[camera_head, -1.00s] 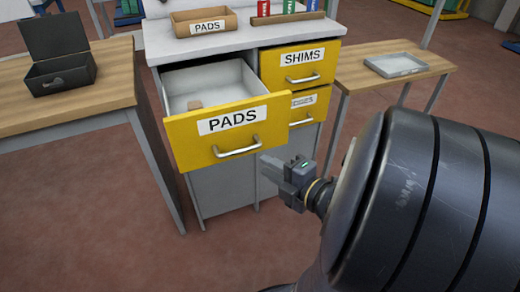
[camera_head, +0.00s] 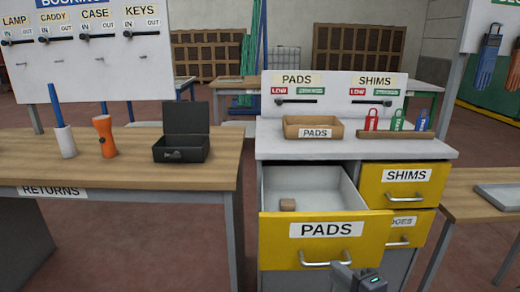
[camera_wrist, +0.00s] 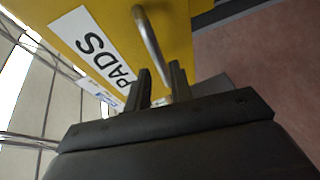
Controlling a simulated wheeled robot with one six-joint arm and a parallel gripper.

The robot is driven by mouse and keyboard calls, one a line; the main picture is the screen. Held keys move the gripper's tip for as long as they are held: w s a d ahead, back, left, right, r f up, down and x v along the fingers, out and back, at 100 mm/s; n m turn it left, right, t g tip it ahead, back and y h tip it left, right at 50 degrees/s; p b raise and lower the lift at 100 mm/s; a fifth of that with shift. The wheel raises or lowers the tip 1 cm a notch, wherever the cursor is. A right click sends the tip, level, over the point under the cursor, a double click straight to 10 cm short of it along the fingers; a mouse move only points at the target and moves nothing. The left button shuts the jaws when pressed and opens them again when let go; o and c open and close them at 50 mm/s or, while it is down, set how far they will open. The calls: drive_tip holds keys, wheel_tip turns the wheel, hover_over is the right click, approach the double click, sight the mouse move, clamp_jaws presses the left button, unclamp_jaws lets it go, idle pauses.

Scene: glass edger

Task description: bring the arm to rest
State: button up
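My gripper (camera_head: 347,272) shows at the bottom of the head view, in front of the lower right of the open yellow PADS drawer (camera_head: 290,249). In the wrist view its two dark fingers (camera_wrist: 160,88) stand apart, with nothing seen held between them. The drawer's metal handle (camera_wrist: 148,38) lies just beyond the fingertips there; I cannot tell whether they touch. Most of my arm is out of the head view.
The yellow SHIMS drawer (camera_head: 385,188) is shut. A PADS bin (camera_head: 290,127) stands on the cabinet top. A wooden table (camera_head: 215,172) at left bears a black open box (camera_head: 181,148), an orange torch (camera_head: 104,142) and a white cup (camera_head: 66,142). Another table (camera_head: 462,200) stands at right.

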sight(327, 265)
drive_tip(key=shift+b+x, duration=0.35)
drive_tip(key=shift+x, duration=2)
